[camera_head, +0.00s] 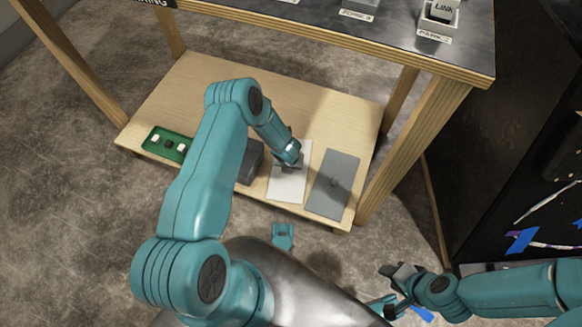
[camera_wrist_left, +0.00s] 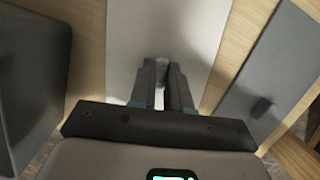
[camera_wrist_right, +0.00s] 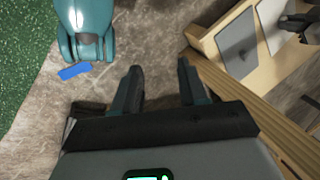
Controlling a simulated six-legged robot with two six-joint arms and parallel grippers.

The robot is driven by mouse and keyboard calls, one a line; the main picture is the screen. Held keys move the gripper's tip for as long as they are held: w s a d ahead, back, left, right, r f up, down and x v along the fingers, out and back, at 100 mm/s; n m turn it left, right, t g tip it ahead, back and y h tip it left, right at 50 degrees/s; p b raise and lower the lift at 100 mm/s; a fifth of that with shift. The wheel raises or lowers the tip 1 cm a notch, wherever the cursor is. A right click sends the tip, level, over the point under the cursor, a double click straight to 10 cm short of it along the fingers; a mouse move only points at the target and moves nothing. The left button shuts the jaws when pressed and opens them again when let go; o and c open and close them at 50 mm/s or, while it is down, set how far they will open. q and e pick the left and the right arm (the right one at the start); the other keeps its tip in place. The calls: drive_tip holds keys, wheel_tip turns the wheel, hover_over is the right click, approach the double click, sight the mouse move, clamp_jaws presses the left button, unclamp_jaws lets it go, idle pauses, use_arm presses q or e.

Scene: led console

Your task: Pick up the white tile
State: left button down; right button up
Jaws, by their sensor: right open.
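The white tile (camera_head: 288,187) is a flat pale rectangle at the front of the low wooden shelf, between a dark grey box and a grey tile. It fills the middle of the left wrist view (camera_wrist_left: 165,25) and has a small grey knob (camera_wrist_left: 162,60). My left gripper (camera_head: 290,163) is over the tile, with its fingers (camera_wrist_left: 162,72) closed in on the knob. The fingers hide part of the knob, and I cannot tell whether the tile is clear of the shelf. My right gripper (camera_wrist_right: 160,75) is open and empty above the floor, away from the shelf.
The grey tile (camera_head: 333,184) with its own knob lies right of the white tile. The dark grey box (camera_head: 250,162) and a green tray (camera_head: 166,144) with small blocks are to the left. The wooden shelf (camera_head: 195,80) sits below a dark tabletop (camera_head: 400,35), with wooden legs around it.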

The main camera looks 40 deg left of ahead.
use_arm(q)
drive_tip(key=shift+r, duration=0.1)
drive_tip(key=shift+r, duration=0.35)
wheel_tip(320, 180, up, 9)
drive_tip(key=p, duration=0.4)
use_arm(e)
drive_tip(key=shift+g, duration=0.3)
drive_tip(key=shift+s+a+r, duration=0.15)
drive_tip(key=shift+s+r, duration=0.15)
drive_tip(key=shift+r, duration=0.35)
drive_tip(key=shift+s+a+r, duration=0.15)
drive_tip(key=shift+s+r, duration=0.2)
drive_tip(key=shift+r, duration=0.35)
drive_tip(key=shift+s+a+r, duration=0.15)
drive_tip(key=shift+s+r, duration=0.15)
drive_tip(key=shift+r, duration=0.35)
